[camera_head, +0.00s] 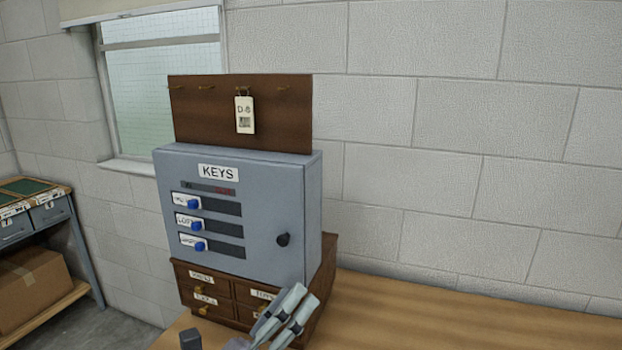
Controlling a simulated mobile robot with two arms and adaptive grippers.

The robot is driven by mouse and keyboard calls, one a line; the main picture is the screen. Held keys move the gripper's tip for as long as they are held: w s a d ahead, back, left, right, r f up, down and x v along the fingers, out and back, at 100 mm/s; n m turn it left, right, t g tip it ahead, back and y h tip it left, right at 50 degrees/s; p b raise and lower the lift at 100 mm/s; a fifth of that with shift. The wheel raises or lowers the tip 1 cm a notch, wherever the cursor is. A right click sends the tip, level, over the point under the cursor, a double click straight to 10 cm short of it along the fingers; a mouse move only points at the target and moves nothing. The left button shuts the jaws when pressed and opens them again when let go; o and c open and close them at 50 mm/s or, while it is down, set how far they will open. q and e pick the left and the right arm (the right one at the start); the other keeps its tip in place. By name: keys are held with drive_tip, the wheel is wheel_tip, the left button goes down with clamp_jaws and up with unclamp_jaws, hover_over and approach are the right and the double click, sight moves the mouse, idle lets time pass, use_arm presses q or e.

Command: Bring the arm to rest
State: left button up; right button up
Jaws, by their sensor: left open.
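My left gripper (301,299) shows at the bottom edge, in front of the small wooden drawer unit (322,285). Its two pale grey fingers point up and to the right, with a narrow gap between them. It is open and I see nothing held between the fingers. The fingers cover part of the unit's lower right drawers; I cannot tell if they touch it. The rest of my left arm is mostly out of the frame. My right gripper is not in view.
A grey key cabinet (262,190) with blue sliders and a dark knob stands on the drawer unit. Behind it, a brown hook board (205,120) carries a D-8 tag (245,115). The wooden tabletop (450,315) is clear at right. A shelf holds a cardboard box (35,285) at left.

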use_arm(q)
drive_tip(key=w+a+f+n+t+y, duration=0.25)
drive_tip(key=a+f+n+y, duration=0.35)
drive_tip(key=a+n+y, duration=0.65)
drive_tip(key=s+a+f+n+g+y, duration=0.2)
drive_tip(key=s+f+n+g, duration=0.15)
drive_tip(key=f+n, duration=0.35)
drive_tip(key=s+a+f+n+g+y, duration=0.2)
drive_tip(key=s+a+f+n+g, duration=0.15)
drive_tip(key=f+n, duration=0.4)
drive_tip(key=s+d+f+n+g+h, duration=0.1)
drive_tip(key=s+f+n+g, duration=0.4)
drive_tip(key=s, duration=0.5)
drive_tip(key=s+f+n+g+h, duration=0.1)
drive_tip(key=s+f+n+g, duration=0.1)
drive_tip(key=s+f+g, duration=0.6)
wheel_tip(320, 180, down, 25)
drive_tip(key=s+t, duration=0.2)
drive_tip(key=s, duration=0.1)
drive_tip(key=s+a+f, duration=0.3)
drive_tip(key=s+f, duration=1.3)
drive_tip(key=shift+s+f+g, duration=0.25)
drive_tip(key=shift+f+g, duration=0.05)
drive_tip(key=shift+g, duration=0.15)
drive_tip(key=shift+c, duration=0.3)
